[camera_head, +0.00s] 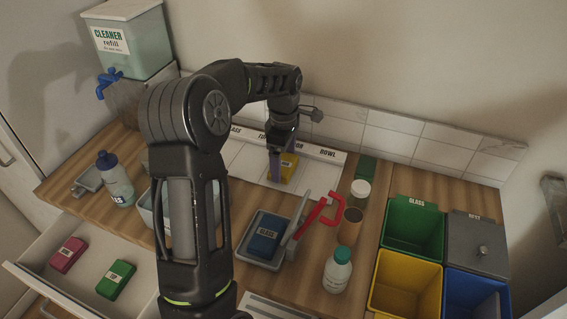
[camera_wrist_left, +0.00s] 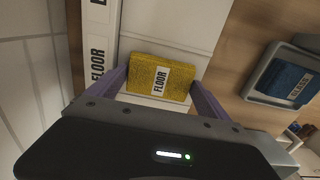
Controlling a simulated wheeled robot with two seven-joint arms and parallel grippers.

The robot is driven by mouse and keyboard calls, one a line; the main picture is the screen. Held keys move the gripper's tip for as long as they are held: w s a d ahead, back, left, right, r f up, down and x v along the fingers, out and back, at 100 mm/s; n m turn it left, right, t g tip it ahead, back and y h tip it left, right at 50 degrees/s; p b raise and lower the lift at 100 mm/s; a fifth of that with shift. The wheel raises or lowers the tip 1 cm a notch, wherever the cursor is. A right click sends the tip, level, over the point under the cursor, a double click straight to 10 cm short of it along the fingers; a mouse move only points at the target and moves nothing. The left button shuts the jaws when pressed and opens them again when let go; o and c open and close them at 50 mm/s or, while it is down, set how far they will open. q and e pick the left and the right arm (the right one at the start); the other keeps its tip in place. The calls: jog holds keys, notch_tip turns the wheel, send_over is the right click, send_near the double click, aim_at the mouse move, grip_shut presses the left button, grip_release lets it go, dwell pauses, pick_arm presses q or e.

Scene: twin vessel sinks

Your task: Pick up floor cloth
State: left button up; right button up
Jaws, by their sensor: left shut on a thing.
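The floor cloth (camera_head: 289,169) is a yellow block with a white label, at the white labelled panel at the back of the counter. In the left wrist view the floor cloth (camera_wrist_left: 160,78) shows its FLOOR label between the two purple fingers. My left gripper (camera_head: 280,168) reaches down from above and is shut on the cloth, one finger at each side of it; it also fills the lower part of the left wrist view (camera_wrist_left: 161,88). I cannot tell whether the cloth is clear of the panel. My right gripper is not in view.
A tray with a blue GLASS cloth (camera_head: 264,237) and a red-handled tool (camera_head: 322,215) stand in front. Bottles stand on both sides. Green (camera_head: 414,225), yellow and blue bins are at right. An open drawer (camera_head: 75,290) holds red and green cloths. A cleaner tank (camera_head: 128,45) stands back left.

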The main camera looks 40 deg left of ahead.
aim_at(283, 164)
pick_arm(q)
notch_tip(283, 164, up, 10)
jog(key=shift+b, duration=0.3)
jog(key=shift+s, duration=0.1)
dwell(0.7)
